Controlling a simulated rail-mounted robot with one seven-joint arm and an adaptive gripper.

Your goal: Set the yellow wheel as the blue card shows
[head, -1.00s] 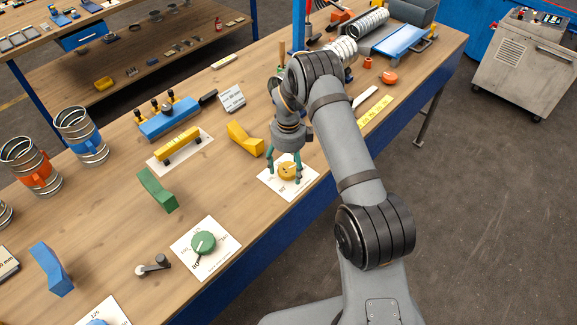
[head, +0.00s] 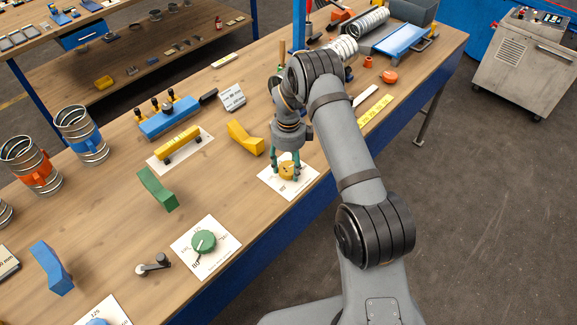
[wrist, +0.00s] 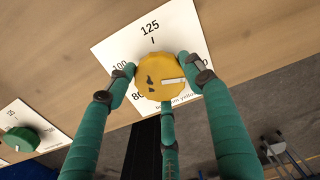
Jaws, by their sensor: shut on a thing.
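The yellow wheel (wrist: 158,72) sits on a white dial card (wrist: 112,50). "125" is at the top of the dial, "100" to the left and "80" at lower left; the right-hand figures are mostly hidden by a finger. The wheel's white mark points right in the wrist view. My three-fingered green gripper (wrist: 160,84) is shut around the wheel's rim. In the head view the gripper (head: 286,168) stands upright over the yellow wheel (head: 287,171), partly hiding it. A small white text card (head: 232,97) stands behind; I cannot pick out a blue card for sure.
A yellow block (head: 245,138) stands close left of my gripper.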

